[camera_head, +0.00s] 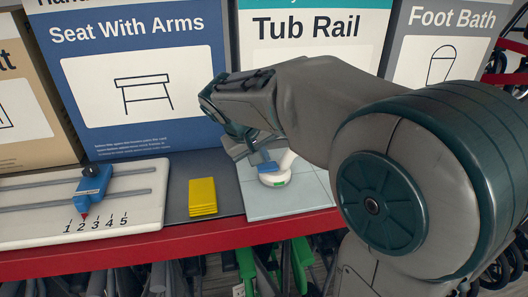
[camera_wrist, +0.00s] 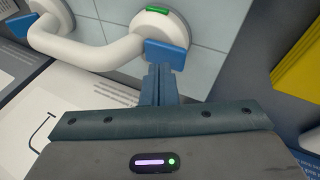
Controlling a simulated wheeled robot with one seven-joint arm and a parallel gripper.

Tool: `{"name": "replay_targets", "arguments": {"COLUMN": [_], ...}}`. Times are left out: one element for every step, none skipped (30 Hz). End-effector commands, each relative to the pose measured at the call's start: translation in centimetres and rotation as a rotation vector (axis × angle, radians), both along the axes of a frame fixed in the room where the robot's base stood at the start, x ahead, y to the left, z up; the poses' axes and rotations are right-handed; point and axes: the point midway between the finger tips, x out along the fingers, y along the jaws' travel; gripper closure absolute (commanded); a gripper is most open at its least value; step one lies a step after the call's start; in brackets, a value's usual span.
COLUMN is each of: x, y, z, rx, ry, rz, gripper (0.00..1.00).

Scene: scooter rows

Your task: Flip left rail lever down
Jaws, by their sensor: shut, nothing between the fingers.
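A white tub rail (camera_wrist: 100,45) is mounted on a pale tiled board (camera_head: 258,205). Its left mount, with a green mark (camera_head: 279,184) and a blue lever (camera_head: 267,167), shows in the head view. In the wrist view the same blue lever (camera_wrist: 166,53) lies right at my fingertips, and the green mark (camera_wrist: 158,10) is beyond it. Another blue lever (camera_wrist: 21,24) is at the rail's other end in the wrist view; my arm hides that end in the head view. My gripper (camera_wrist: 160,76) is shut and empty. I cannot tell whether it touches the lever.
A white board with rails and a blue slider (camera_head: 93,182) lies farther left. Large boxes, including Seat With Arms (camera_head: 140,80), stand close behind. The red shelf edge (camera_head: 170,240) runs along the front.

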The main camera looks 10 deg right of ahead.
Motion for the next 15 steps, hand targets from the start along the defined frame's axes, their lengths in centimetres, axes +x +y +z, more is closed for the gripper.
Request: {"name": "replay_targets", "arguments": {"x": [-0.02, -0.02, -0.01, -0.02, -0.03, -0.02, -0.03, -0.02, -0.02, -0.02, -0.02, -0.03, -0.03, -0.03, -0.02], "y": [-0.31, -0.46, -0.63, -0.75, -0.83, -0.91, -0.96, -0.96, -0.96, -0.96, -0.96, -0.96, -0.96, -0.96, -0.96], "z": [0.01, 0.02, 0.03, 0.05, 0.06, 0.07, 0.08, 0.08, 0.08, 0.08, 0.08, 0.08, 0.08, 0.08, 0.12], "rx": [0.001, 0.001, 0.001, 0.001, 0.0, 0.0, 0.0, 0.0, 0.0, 0.001, 0.001, 0.001, 0.001, 0.001, 0.001], "ry": [-0.001, -0.001, -0.001, -0.001, 0.0, 0.0, 0.0, 0.0, 0.0, 0.0, 0.0, 0.0, 0.0, 0.0, 0.0], "rz": [-0.002, -0.002, -0.002, -0.002, -0.001, -0.001, 0.0, 0.0, 0.0, 0.0, 0.0, 0.0, 0.0, 0.0, 0.0], "gripper": [1.0, 1.0, 1.0, 1.0, 1.0, 1.0, 1.0, 1.0, 1.0, 1.0, 1.0, 1.0, 1.0, 1.0, 1.0]}}
